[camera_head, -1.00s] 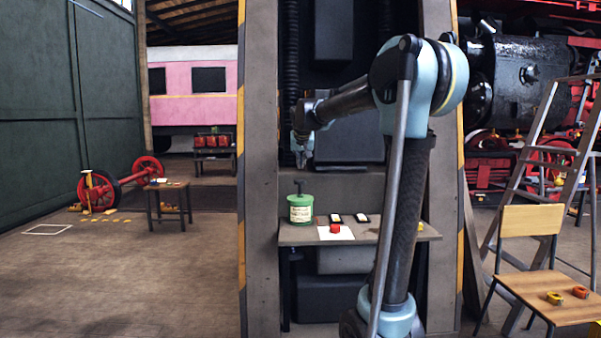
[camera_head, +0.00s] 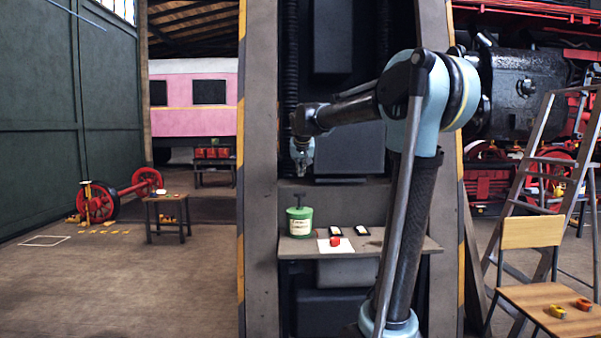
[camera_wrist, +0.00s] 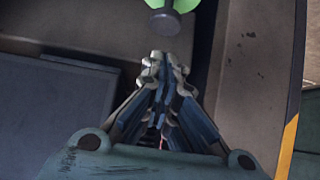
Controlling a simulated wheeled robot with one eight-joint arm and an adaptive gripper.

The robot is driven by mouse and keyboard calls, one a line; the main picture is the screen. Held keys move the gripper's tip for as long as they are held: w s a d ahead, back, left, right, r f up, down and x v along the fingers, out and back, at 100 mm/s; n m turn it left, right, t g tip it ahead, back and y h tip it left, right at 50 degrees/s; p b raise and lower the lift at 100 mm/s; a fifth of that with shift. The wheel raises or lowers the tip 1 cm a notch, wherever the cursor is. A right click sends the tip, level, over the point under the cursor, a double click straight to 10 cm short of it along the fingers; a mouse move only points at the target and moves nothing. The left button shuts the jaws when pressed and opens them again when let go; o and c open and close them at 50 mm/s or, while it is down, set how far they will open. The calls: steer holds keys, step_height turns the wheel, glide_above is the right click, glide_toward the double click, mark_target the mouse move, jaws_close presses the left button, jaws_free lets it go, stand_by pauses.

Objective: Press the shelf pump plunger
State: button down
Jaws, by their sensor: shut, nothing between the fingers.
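The pump is a green can (camera_head: 299,222) with a cream label, standing upright at the left end of the shelf (camera_head: 345,250). Its dark plunger (camera_head: 299,198) rises from the lid with a flat knob on top. My gripper (camera_head: 302,174) is above the plunger in the head view, with a small gap between them. In the wrist view my gripper (camera_wrist: 166,62) is shut and empty. The round plunger knob (camera_wrist: 164,23) shows just beyond the fingertips, with a bit of green lid (camera_wrist: 186,4) behind it at the top edge. Most of the can is out of that view.
On the shelf right of the can lie a white sheet (camera_head: 335,250) with a red object (camera_head: 335,241) and two small black-and-white items (camera_head: 335,231). Posts (camera_head: 262,180) flank the shelf. A chair (camera_head: 545,290) and a ladder (camera_head: 540,160) stand at right.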

stand_by(0.4)
steer(key=r, duration=0.3)
steer(key=shift+s+a+r, duration=0.1)
steer(key=shift+a+r, duration=0.2)
glide_above(299, 193)
steer(key=f, duration=0.7)
steer(key=shift+w+f, duration=0.2)
steer(key=shift+w, duration=0.2)
step_height(299, 193, down, 3)
steer(key=shift+s+f, duration=0.1)
steer(key=shift+f, duration=0.4)
